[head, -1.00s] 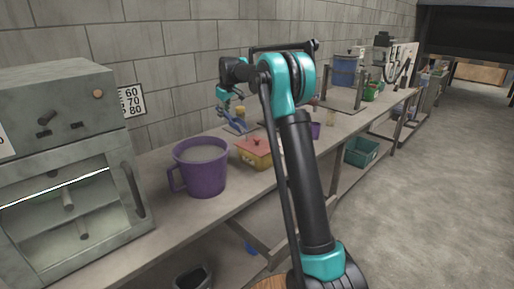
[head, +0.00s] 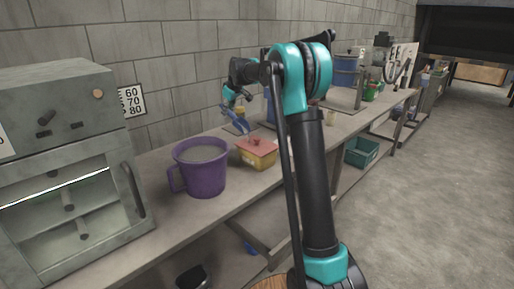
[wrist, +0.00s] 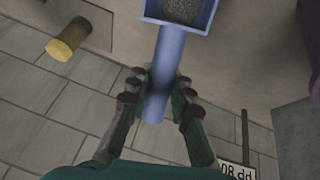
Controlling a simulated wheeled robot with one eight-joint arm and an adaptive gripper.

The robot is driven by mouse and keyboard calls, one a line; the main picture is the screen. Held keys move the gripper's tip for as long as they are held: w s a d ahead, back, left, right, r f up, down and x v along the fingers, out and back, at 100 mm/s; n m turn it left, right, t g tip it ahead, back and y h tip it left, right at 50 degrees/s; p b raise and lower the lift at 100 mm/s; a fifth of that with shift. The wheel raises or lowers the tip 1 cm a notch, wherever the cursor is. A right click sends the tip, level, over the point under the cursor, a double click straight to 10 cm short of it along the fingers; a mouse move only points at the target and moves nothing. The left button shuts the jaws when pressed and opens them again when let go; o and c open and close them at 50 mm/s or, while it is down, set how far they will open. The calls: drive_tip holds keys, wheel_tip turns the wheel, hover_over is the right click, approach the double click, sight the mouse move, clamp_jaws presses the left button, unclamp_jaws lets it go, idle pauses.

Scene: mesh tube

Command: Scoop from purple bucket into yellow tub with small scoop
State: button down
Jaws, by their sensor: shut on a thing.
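My gripper (wrist: 157,90) is shut on the handle of a blue scoop (wrist: 176,50). Grey grains lie in the scoop's bowl at the top of the wrist view. In the head view my gripper (head: 231,101) is above the back of the bench, with the scoop (head: 235,119) below it, behind a yellow tub (head: 257,160). The tub has a red top with a small knob. The purple bucket (head: 203,178), with a side handle, stands left of the tub and holds pale grey material. The scoop is apart from the bucket.
A grey oven-like cabinet (head: 65,150) stands at the bench's left end. The block wall (head: 190,60) is close behind my gripper. A blue drum (head: 345,70) stands farther along. A yellow cylinder (wrist: 70,40) shows in the wrist view. The bench front (head: 150,222) is bare.

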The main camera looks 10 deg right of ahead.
drive_tip(key=shift+t+y, duration=0.7)
drive_tip(key=shift+s+d+r, duration=0.5)
drive_tip(key=shift+s+d, duration=0.1)
drive_tip(key=shift+d, duration=0.15)
drive_tip(key=shift+s+d+r, duration=0.45)
drive_tip(key=shift+s+d, duration=0.15)
drive_tip(key=shift+d, duration=0.1)
drive_tip(key=s+d+r+m+t+y, duration=0.1)
drive_tip(key=s+d+r+t+y, duration=0.1)
drive_tip(key=s+d+t+y, duration=0.25)
drive_tip(key=s+d+r+m+t+y, duration=0.1)
drive_tip(key=s+d+r+t+y, duration=0.25)
drive_tip(key=d, duration=0.25)
drive_tip(key=s+d+f+m+t+y, duration=0.2)
drive_tip(key=s+d+f+t, duration=0.4)
drive_tip(key=shift+s+d+f+t+y+b, duration=0.15)
drive_tip(key=shift+d+f+t+y+b, duration=0.15)
drive_tip(key=shift+y, duration=0.1)
drive_tip(key=w+a+r+g, duration=0.1)
drive_tip(key=w+a+r+n+g+h, duration=0.1)
drive_tip(key=r+g, duration=0.1)
drive_tip(key=shift+a+r, duration=0.1)
drive_tip(key=shift+a, duration=0.15)
